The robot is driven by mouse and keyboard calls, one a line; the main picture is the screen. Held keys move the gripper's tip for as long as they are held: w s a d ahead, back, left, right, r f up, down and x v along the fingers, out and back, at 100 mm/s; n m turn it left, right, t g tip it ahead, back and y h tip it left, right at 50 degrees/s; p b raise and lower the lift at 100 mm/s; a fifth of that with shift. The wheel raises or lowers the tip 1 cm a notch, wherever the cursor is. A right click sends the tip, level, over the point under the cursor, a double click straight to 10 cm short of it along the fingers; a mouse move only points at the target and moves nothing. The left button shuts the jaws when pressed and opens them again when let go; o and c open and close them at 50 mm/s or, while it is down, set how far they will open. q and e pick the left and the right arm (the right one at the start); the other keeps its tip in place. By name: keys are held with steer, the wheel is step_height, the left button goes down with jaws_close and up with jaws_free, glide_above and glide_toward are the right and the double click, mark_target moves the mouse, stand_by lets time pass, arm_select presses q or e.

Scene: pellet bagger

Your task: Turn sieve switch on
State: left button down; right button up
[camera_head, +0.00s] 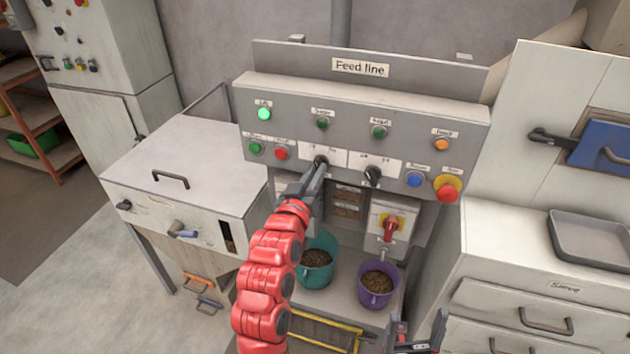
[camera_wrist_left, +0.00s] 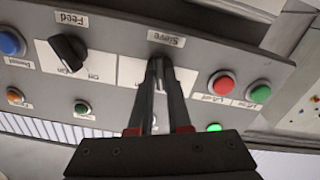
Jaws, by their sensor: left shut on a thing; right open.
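The sieve switch (camera_head: 321,160) is a black rotary knob on a white plate on the grey Feed line panel. In the left wrist view the printed Sieve label (camera_wrist_left: 181,40) sits beside it. My left gripper (camera_head: 318,171) reaches up to the panel and is shut on this knob; in the left wrist view its fingertips (camera_wrist_left: 160,62) close around it and hide most of it, so its exact setting is hard to read. My right gripper (camera_head: 418,338) is at the bottom edge of the head view, open and away from the panel.
The black feed switch (camera_head: 372,174) sits just right of the sieve switch. A lit green lamp (camera_head: 264,114), a red button (camera_head: 281,153) and a red-yellow emergency stop (camera_head: 447,188) are on the panel. A teal bucket (camera_head: 317,262) and a purple bucket (camera_head: 376,286) stand below.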

arm_select(q)
steer(key=shift+f+m+b, duration=0.1)
steer(key=shift+m+b, duration=4.4)
steer(key=shift+m, duration=0.3)
steer(key=c, duration=0.9)
jaws_free()
steer(key=shift+o, duration=0.2)
steer(key=shift+s, duration=0.1)
